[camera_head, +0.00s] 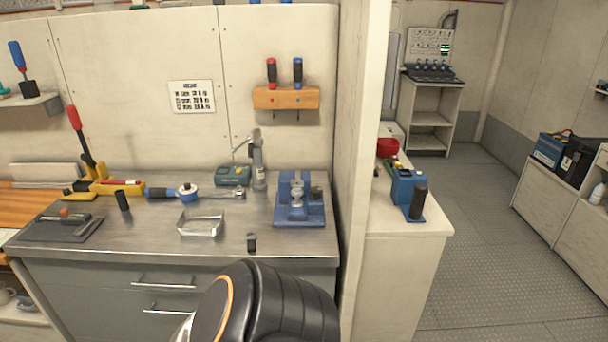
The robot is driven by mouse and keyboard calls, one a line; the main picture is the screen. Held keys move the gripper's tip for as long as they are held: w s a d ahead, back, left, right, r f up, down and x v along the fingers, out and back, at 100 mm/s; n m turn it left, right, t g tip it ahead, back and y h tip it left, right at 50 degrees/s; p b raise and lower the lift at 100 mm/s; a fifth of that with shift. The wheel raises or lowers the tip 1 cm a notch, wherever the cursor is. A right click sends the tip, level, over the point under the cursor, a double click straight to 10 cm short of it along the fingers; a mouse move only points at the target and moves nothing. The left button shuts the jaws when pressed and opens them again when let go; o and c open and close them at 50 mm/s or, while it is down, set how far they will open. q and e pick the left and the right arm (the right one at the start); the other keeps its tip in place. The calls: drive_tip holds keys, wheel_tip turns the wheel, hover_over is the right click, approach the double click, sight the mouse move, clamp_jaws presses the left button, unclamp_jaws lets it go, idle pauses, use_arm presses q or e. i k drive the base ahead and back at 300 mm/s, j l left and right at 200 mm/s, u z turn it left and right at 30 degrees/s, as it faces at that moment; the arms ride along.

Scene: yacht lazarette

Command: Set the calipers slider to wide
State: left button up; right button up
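I cannot surely pick out the calipers in the head view. A dark mat (35,232) at the left front of the steel workbench (150,247) bears small tools, one with a red part, too small to name. A long flat grey strip (38,184) lies at the back left of the bench. A black ribbed part of my own arm rises at the bottom centre, in front of the bench edge. Neither gripper shows in this view.
On the bench stand a blue vise-like fixture (298,211), a metal tray (201,225), a blue-handled wrench (160,193) and a yellow-based red-handled lever tool (75,132). A wall post (358,150) divides off the right-hand counter. Open floor (475,210) lies at the right.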

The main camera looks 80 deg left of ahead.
sight(81, 219)
drive_tip(key=u, duration=4)
drive_tip(key=i+j, duration=0.3)
drive_tip(key=i, duration=0.2)
drive_tip(key=i+j, duration=0.3)
drive_tip(key=i, duration=0.15)
